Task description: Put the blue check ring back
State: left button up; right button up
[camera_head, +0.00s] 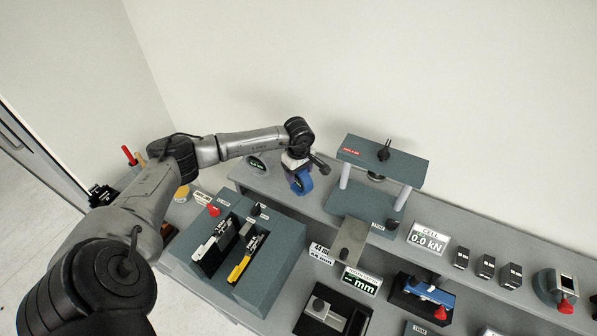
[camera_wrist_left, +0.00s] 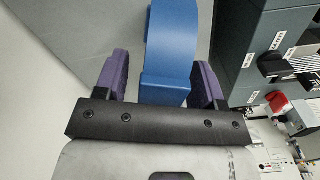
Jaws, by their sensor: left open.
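The blue check ring (camera_head: 303,183) is at the raised back shelf, left of the test frame, in the head view. In the left wrist view its curved band and flat block (camera_wrist_left: 168,85) lie between my purple fingers. My left gripper (camera_head: 297,170) is open with one finger on each side of the ring. A gap shows at the left finger; the right finger is very close to the block, and I cannot tell whether it touches. The ring's underside is hidden. My right gripper is not in view.
The grey-green test frame (camera_head: 400,169) stands right of the ring. A slotted block (camera_head: 279,263) with black and yellow tools is in front. A cell display (camera_head: 428,238) and several small dark blocks line the right. A small round green-labelled item (camera_head: 257,163) sits left of the gripper.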

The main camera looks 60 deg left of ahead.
pick_arm(q)
jog(key=shift+r+b, duration=0.3)
jog(key=shift+r, duration=0.15)
notch_tip(320, 180, up, 10)
jog(key=shift+f+b, duration=0.15)
jog(key=shift+b, duration=0.75)
jog(key=shift+r, duration=0.75)
